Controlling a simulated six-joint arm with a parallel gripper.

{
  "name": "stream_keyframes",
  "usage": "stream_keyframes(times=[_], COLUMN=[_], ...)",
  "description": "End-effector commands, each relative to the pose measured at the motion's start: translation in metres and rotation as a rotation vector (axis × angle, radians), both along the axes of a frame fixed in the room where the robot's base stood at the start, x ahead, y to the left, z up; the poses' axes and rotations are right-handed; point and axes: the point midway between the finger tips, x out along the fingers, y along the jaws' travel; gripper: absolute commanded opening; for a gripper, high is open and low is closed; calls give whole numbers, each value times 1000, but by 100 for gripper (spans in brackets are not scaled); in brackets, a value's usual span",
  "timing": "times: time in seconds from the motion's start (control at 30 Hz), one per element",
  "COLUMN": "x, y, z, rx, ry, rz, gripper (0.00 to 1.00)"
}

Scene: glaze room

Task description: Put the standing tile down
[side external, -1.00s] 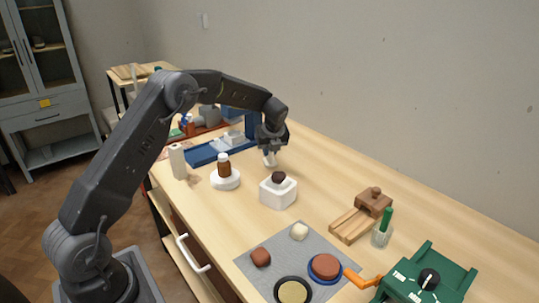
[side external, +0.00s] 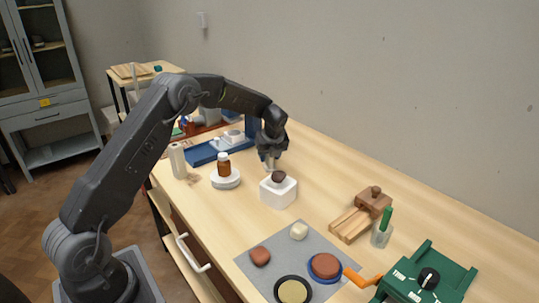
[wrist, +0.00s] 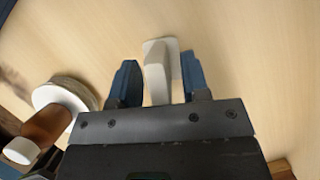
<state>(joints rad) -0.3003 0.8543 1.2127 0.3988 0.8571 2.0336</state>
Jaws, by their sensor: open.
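The standing tile (wrist: 157,82) is a pale, off-white upright piece with a flat, squarish part at its far end. In the wrist view it sits between the two blue fingers of my gripper (wrist: 160,84), with a narrow gap showing on each side near the tips. My gripper is open around it. In the side view my gripper (side external: 269,161) is low over the table behind the white block, and only a small pale bit of the tile shows by the fingertips. The tile's near end is hidden by my gripper in the wrist view.
A white block (side external: 278,197) with a dark lump on top stands just in front. A brown bottle (side external: 224,166) stands on a round white stand (side external: 225,181) to the left. A blue tray (side external: 201,155) lies behind.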

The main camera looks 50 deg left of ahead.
Motion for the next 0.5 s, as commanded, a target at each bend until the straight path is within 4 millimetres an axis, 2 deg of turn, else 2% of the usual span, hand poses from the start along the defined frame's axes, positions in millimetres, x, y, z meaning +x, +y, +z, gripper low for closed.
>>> stream_keyframes(times=[0.17,0.5], x=[0,-10], y=[-3,-27], z=[11,75], rx=[1,1], ry=[-3,-5], rz=[-1,-2], gripper=[42,42])
